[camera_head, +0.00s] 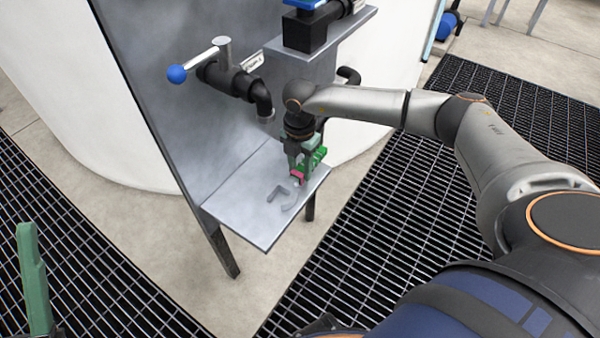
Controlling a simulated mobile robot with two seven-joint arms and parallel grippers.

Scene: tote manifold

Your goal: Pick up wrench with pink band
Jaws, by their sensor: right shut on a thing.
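The wrench with pink band (298,174) is at the small metal shelf (240,212); its pink band shows right at the fingertips of my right gripper (303,168). My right gripper points down over the shelf, its green fingers shut on the wrench and hiding part of it. A grey hooked shape (279,193), which looks like the wrench's open head, shows just left of the fingers, on or close above the shelf. I cannot tell whether it touches the shelf. My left gripper (34,275) shows only as a green part at the lower left edge, with nothing seen in it.
A grey upright panel (160,100) stands behind the shelf. A black pipe with a blue-knobbed valve handle (195,65) sticks out above it, left of my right wrist. A higher shelf (325,40) holds a black fitting. Dark floor grating (400,210) lies right of the shelf.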

